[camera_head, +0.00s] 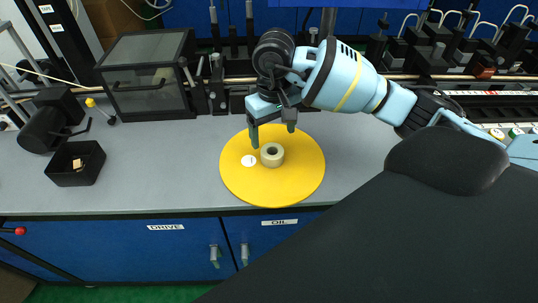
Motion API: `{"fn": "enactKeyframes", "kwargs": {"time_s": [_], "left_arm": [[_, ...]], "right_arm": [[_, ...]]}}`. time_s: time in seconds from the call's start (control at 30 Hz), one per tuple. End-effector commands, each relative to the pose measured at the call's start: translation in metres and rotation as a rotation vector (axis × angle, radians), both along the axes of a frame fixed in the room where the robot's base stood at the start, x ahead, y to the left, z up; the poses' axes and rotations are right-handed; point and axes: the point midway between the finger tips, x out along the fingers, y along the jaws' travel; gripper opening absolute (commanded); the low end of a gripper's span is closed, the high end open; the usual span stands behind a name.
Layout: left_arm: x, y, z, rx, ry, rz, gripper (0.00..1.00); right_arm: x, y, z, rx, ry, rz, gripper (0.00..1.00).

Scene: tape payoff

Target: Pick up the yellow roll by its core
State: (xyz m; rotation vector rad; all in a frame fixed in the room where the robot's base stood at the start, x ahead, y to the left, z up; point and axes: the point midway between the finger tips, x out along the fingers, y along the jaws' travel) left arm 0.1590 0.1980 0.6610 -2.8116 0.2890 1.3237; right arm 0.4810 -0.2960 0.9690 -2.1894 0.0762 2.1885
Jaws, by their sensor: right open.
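The yellow roll (272,187) lies flat on the grey bench top as a wide disc. Its pale core (272,155), a short ring with a dark hole, stands up at its middle. A small white round label is on the disc, left of the core. My right gripper (273,137) points down with its fingers apart, above and just behind the core. It is open and empty. From this view I cannot tell the exact height of the fingertips over the disc. My left gripper is not in view.
A small black bin (62,173) with a light-coloured piece in it stands at the left. A dark see-through box (148,110) is at the back left. Machine parts line the back edge. The bench (160,170) is clear left of the roll.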

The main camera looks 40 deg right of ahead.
Motion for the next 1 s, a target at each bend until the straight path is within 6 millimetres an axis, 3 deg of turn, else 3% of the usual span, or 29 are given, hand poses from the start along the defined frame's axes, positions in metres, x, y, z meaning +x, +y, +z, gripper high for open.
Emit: {"fn": "enactKeyframes", "kwargs": {"time_s": [0.57, 1.0], "left_arm": [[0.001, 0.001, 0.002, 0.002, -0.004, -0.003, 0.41], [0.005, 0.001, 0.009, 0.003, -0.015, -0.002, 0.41]], "right_arm": [[0.001, 0.000, -0.028, 0.002, 0.002, -0.001, 0.79], [0.010, -0.002, -0.076, 0.003, 0.001, -0.003, 0.79]]}}
